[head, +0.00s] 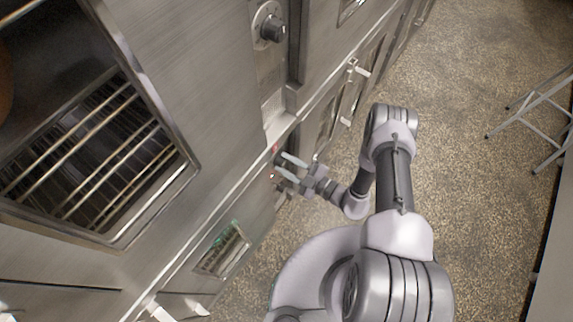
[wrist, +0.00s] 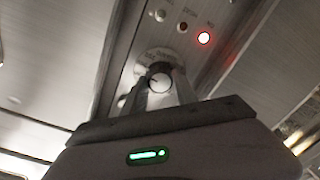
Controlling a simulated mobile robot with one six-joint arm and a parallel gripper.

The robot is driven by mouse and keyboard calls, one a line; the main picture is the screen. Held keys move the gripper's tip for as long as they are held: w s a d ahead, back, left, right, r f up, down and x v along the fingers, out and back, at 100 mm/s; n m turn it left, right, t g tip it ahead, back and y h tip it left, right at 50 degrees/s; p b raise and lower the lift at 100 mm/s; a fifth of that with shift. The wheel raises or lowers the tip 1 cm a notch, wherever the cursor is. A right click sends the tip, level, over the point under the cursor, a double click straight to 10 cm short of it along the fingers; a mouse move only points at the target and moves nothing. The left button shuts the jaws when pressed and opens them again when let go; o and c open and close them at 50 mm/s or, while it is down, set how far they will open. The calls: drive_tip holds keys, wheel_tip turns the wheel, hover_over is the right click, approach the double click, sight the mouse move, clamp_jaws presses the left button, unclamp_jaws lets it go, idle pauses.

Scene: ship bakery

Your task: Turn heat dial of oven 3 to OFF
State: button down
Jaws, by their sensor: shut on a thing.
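In the head view my gripper (head: 284,165) reaches left to the oven front, below the middle of the picture; the dial is hidden there. An oven number is not legible, and I cannot tell the exact dial setting.
A lit red lamp (wrist: 204,39) and two unlit round fittings sit above the dial. Another black dial (head: 272,28) is on a panel higher up. An open oven with wire racks (head: 95,150) is at left. A metal folding frame (head: 540,115) stands at right; the speckled floor between is clear.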

drive_tip(key=n, duration=0.4)
drive_tip(key=shift+f+b, duration=0.1)
drive_tip(key=shift+b, duration=0.25)
drive_tip(key=n, duration=0.5)
drive_tip(key=shift+s+n+h, duration=0.1)
drive_tip(key=shift+n+h, duration=0.2)
drive_tip(key=shift+n, duration=0.1)
drive_tip(key=n, duration=0.4)
drive_tip(key=shift+t, duration=0.3)
drive_tip(key=n, duration=0.4)
drive_tip(key=shift+n, duration=0.4)
drive_tip(key=c, duration=1)
unclamp_jaws()
drive_tip(key=shift+o, duration=0.2)
